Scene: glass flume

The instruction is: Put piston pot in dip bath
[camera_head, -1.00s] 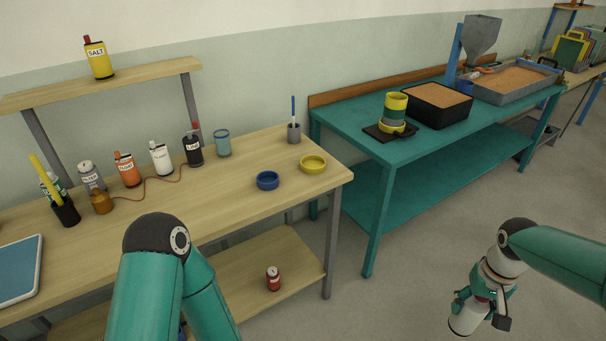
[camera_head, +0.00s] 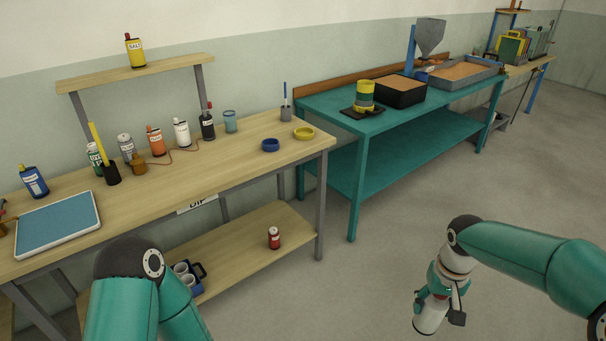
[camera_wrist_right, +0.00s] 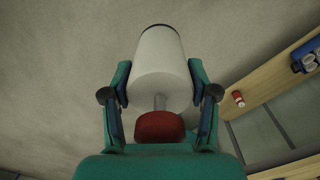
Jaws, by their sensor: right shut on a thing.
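My right gripper (camera_head: 440,302) is at the lower right of the head view, over the floor and away from both benches. It is shut on a white cylindrical pot (camera_head: 430,317) with a red knob, likely the piston pot. In the right wrist view the pot (camera_wrist_right: 160,65) sits between the two fingers, with its grey rod and red knob (camera_wrist_right: 160,128) towards the palm. It looks tilted in the head view. A sign reading "DIP" (camera_head: 197,203) hangs on the wooden bench's front edge. I cannot tell which vessel is the dip bath. My left gripper is out of view.
The wooden bench (camera_head: 245,150) holds several bottles, a blue-topped tray (camera_head: 58,222), a blue ring dish (camera_head: 270,145) and a yellow one (camera_head: 303,133). A red-and-white jar (camera_head: 274,238) stands on its lower shelf. A teal bench (camera_head: 320,106) stands behind right. Open floor lies between.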

